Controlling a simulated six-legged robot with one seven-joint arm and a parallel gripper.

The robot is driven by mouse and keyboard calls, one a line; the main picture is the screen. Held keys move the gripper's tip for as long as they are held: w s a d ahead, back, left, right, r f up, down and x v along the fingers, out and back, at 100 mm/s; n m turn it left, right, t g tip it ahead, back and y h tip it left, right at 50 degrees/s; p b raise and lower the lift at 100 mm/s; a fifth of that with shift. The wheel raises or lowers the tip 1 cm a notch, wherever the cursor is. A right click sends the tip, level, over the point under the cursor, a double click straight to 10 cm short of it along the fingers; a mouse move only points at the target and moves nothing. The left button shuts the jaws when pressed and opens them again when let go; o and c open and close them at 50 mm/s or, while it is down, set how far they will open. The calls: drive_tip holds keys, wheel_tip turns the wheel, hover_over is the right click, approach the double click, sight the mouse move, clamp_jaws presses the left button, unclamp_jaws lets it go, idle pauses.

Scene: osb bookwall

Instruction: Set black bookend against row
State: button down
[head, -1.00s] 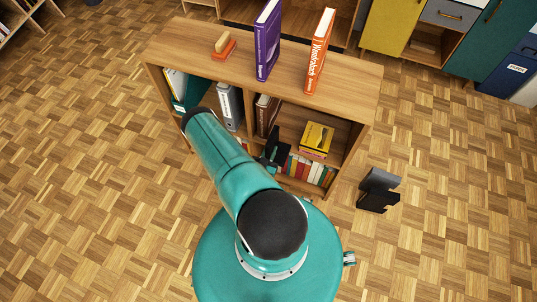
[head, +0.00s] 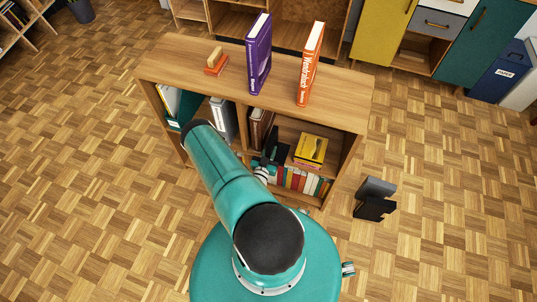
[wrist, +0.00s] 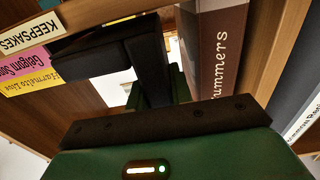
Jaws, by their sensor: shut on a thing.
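My gripper (head: 268,162) reaches into the right compartment of the low wooden bookcase and is shut on the black bookend (head: 273,144). In the wrist view the black bookend (wrist: 98,50) shows as a dark block and plate beyond the green body of my gripper (wrist: 160,105). The row's brown book (wrist: 217,60), with a spine ending in "ummers", stands beside it on the right. In the head view the row of books (head: 258,124) stands left of my gripper. Whether the bookend touches the row cannot be told.
A stack with a yellow book (head: 311,149) lies right of my gripper; its labelled spines (wrist: 28,60) are close to the bookend in the wrist view. Small books (head: 302,180) fill the space below. A black-and-grey object (head: 375,199) sits on the floor to the right.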

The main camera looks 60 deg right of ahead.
drive_tip(key=shift+w+d+r, duration=0.1)
drive_tip(key=shift+w+d, duration=0.15)
drive_tip(key=shift+d, duration=1.05)
drive_tip(key=shift+w+d, duration=0.2)
drive_tip(key=shift+d, duration=1.1)
drive_tip(key=shift+f, duration=0.3)
drive_tip(key=c, duration=1.2)
unclamp_jaws()
drive_tip(key=shift+o, duration=0.2)
drive_tip(key=shift+s+a+f, duration=0.1)
drive_tip(key=shift+a+f, duration=0.1)
drive_tip(key=shift+f, duration=0.1)
drive_tip(key=s+a, duration=0.2)
drive_tip(key=a, duration=1.1)
drive_tip(key=shift+a+r, duration=0.15)
drive_tip(key=shift+a, duration=0.05)
drive_tip(key=shift+c, duration=0.2)
clamp_jaws()
